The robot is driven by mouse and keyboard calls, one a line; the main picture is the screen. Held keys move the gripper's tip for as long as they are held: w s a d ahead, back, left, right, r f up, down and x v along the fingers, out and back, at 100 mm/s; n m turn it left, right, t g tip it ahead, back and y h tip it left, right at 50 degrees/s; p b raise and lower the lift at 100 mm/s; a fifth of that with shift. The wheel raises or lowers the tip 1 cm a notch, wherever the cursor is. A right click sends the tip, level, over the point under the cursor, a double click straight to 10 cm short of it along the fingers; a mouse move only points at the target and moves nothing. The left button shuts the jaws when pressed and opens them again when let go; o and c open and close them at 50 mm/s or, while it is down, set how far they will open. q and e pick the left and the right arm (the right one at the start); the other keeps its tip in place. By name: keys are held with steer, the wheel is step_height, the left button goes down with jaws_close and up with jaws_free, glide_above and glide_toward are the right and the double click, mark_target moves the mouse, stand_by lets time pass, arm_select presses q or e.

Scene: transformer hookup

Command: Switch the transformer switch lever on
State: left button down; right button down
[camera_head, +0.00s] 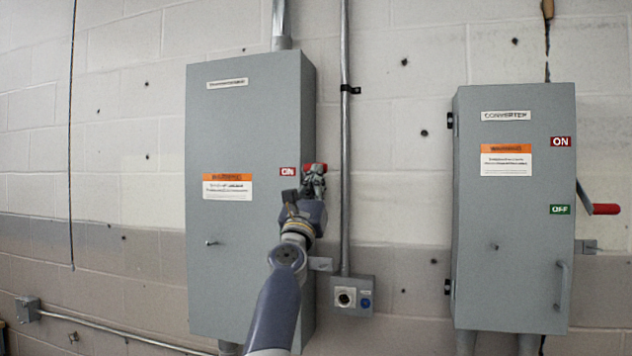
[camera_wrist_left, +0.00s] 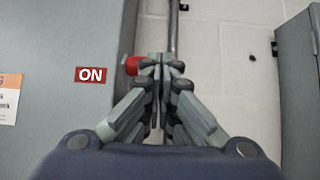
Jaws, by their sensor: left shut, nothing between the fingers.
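The transformer box (camera_head: 240,110) is a grey cabinet on the wall, left of centre in the head view, with a red ON label (camera_head: 288,171) near its right edge. The red-ended switch lever (camera_head: 318,167) is at the box's right side, level with the ON label. My left gripper (camera_head: 314,180) is shut and empty, right at the lever and just below its red end. In the left wrist view the fingertips (camera_wrist_left: 161,62) meet beside the red lever end (camera_wrist_left: 132,65), which is partly hidden. I cannot tell whether they touch. My right gripper is not in view.
A second grey cabinet, labelled CONVERTER (camera_head: 510,220), hangs at the right with its own red-handled lever (camera_head: 605,209) angled down by the OFF label. A vertical conduit (camera_head: 345,120) runs close to the right of my gripper, down to a small outlet box (camera_head: 352,297).

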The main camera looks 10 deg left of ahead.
arm_select(q)
steer(key=shift+r, duration=0.3)
stand_by(0.6)
